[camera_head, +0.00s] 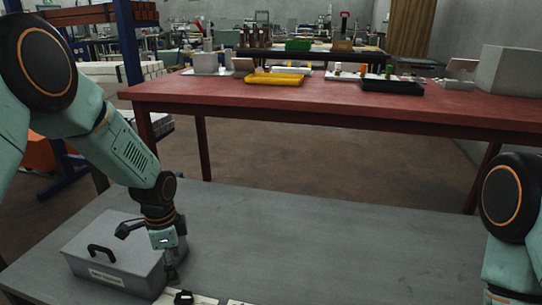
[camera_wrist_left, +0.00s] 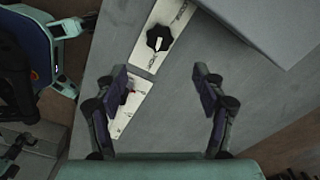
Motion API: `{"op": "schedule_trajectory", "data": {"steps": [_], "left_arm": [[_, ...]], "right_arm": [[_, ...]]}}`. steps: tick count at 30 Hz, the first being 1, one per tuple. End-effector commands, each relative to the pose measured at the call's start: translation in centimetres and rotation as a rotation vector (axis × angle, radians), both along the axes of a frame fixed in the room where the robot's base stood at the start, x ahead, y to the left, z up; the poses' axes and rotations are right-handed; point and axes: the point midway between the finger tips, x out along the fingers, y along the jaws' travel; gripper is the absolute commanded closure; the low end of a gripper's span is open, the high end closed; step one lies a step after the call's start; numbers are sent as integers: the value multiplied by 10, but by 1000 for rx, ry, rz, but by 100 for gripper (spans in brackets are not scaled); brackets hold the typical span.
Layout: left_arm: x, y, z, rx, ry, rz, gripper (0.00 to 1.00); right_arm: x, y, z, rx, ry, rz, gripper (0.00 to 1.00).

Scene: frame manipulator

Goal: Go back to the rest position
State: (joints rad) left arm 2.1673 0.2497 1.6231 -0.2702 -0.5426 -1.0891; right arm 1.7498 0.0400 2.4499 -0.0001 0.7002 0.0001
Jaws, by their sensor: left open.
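My left gripper (camera_head: 170,272) is low over the grey table, in front of the right end of a grey metal box. In the left wrist view the left gripper (camera_wrist_left: 160,85) has its two fingers spread wide apart with nothing held between them. A black star-shaped knob (camera_wrist_left: 159,38) sits on a white plate (camera_wrist_left: 147,62) just beyond the fingertips. The knob also shows at the bottom edge of the head view (camera_head: 183,297). Of my right arm only a part shows at the right edge of the head view; its gripper is out of view.
The grey box (camera_head: 120,250) with a black handle stands at the left of the grey table (camera_head: 330,255). The table's middle and right are clear. A red table (camera_head: 330,105) behind carries a yellow tray (camera_head: 275,79), a black tray (camera_head: 392,87) and grey blocks. A blue rack stands at the left.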

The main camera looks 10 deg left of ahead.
Motion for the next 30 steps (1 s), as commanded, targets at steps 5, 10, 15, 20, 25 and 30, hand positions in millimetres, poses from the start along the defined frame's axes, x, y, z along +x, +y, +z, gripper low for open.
{"op": "schedule_trajectory", "data": {"steps": [5,10,15,20,25,30], "left_arm": [[21,-10,-6,-45,-150,254,30],[-1,-36,-28,-139,-248,573,30],[-65,-60,-51,-197,-255,867,30],[-161,-74,-58,-185,-208,1108,30],[-258,-78,-48,-96,-113,1185,30],[-313,-81,-42,-20,-11,1159,30]], "right_arm": [[0,0,0,0,0,0,100],[0,0,7,0,0,0,100],[0,0,25,0,0,0,100],[0,0,49,0,0,0,100],[0,0,71,0,0,0,100],[0,0,84,0,0,0,100]]}}
